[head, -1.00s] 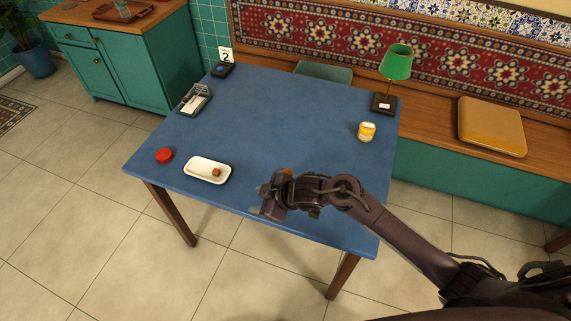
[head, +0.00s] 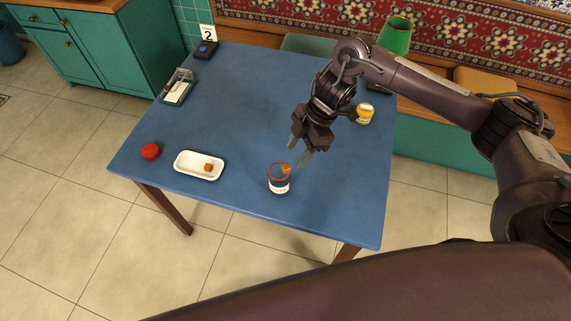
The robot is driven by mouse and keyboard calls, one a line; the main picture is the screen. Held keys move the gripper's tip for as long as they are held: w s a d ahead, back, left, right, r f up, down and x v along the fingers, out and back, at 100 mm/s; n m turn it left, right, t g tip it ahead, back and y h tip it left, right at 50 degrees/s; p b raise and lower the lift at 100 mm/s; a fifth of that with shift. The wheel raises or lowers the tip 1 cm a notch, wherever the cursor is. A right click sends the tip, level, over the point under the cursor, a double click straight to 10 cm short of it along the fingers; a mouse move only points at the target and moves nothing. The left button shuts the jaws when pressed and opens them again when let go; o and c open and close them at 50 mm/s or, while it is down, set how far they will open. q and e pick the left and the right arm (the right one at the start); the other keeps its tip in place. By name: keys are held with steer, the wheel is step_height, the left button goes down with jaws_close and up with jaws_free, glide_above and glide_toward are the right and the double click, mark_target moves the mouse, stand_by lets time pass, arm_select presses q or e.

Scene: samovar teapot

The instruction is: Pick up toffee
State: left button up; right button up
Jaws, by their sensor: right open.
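The toffee looks to be the small brown cube (head: 208,167) lying in a white oblong dish (head: 185,168) near the front left of the blue table. My right gripper (head: 298,154) is open and empty, with its fingers pointing down. In the picture it is to the right of the dish, just above and behind an open tin. It is apart from the cube. My left gripper is not in view.
The open round tin (head: 279,186) has something orange at its top. A red round object (head: 150,151) is left of the dish. A yellow jar (head: 365,114), green lamp (head: 396,36) and notepad holder (head: 176,88) stand farther back. The table's middle (head: 250,100) is clear.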

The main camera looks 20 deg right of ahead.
mark_target(287, 166)
steer(key=x, duration=0.2)
steer(key=p+x, duration=0.1)
steer(key=shift+s+a+f, duration=0.15)
steer(key=shift+s+a, duration=0.05)
steer(key=shift+a, duration=0.3)
steer(key=shift+a+f, duration=0.1)
steer(key=shift+f, duration=0.35)
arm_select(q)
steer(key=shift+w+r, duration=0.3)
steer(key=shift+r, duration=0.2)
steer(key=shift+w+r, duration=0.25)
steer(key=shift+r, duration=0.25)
arm_select(e)
jaws_close()
